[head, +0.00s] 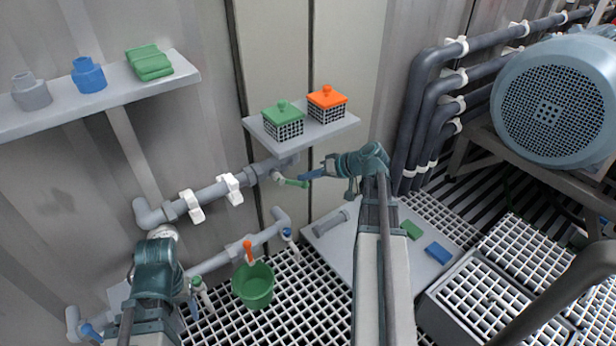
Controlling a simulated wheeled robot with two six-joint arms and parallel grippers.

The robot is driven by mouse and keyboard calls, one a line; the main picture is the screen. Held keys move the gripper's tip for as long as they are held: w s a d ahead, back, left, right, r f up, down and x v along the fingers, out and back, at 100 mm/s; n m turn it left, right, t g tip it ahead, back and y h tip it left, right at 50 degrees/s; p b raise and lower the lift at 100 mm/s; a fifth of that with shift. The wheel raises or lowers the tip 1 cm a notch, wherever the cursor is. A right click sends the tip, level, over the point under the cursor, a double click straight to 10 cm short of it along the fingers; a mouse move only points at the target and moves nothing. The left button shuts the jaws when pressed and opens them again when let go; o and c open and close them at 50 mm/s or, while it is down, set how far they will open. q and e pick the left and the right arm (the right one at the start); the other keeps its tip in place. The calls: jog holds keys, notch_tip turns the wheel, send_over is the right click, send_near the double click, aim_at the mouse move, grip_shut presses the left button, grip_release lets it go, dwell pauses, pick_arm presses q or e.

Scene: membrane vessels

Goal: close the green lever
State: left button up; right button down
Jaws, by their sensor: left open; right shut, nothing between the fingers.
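The green lever (296,183) sits on a small valve at the right part of the upper grey wall pipe (208,196). It points right and slightly down from the valve, below the small shelf. My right gripper (311,175) has its blue fingers shut and empty, just right of and above the lever's free end. I cannot tell whether they touch it. My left gripper (191,303) is open at the lower left, far from the green lever, and is partly hidden by its own wrist.
A small shelf (345,123) with green-lidded (283,121) and orange-lidded (326,104) baskets overhangs the valve. An orange lever (248,251) is on the lower pipe, above a green bucket (254,286). A blue-handled valve (289,239) is nearby. A large motor (556,98) stands right.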

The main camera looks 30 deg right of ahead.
aim_at(305, 185)
jog(key=shift+f, duration=0.1)
jog(key=f+y+b, duration=0.1)
jog(key=b, duration=0.2)
jog(key=f+m+y+b, duration=0.1)
jog(key=f+b, duration=0.1)
jog(key=b, duration=0.1)
jog(key=shift+a+m+t, duration=0.3)
jog(key=shift+a, duration=0.1)
jog(key=shift+s+a+f+b, duration=0.2)
jog(key=shift+a+f+b, duration=1.2)
jog(key=shift+a, duration=0.3)
